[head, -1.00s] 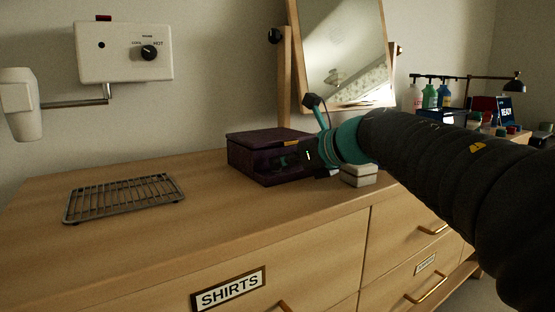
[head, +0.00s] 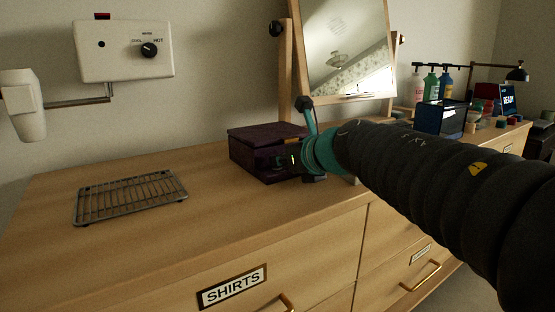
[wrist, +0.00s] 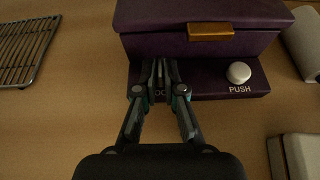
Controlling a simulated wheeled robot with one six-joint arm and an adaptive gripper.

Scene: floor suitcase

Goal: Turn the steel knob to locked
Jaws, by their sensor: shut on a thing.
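A dark purple box (head: 258,141) stands on the wooden dresser top, with its lid down. In the wrist view, the purple box (wrist: 205,15) has a brass clasp (wrist: 211,31) and a pale round button (wrist: 239,72) marked PUSH on its front ledge. My gripper (wrist: 160,68) is at the ledge, left of the button, with its fingers close together. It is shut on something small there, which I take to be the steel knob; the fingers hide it. Part of some lettering shows between the fingers. In the head view, my gripper (head: 284,160) is at the box's front.
A wire rack (head: 130,197) lies on the dresser to the left. A white block (wrist: 300,155) is near the box at right. A tilting mirror (head: 345,50) stands behind. A dark blue holder (head: 440,118) and bottles are farther right. The dresser top (head: 215,215) in front is clear.

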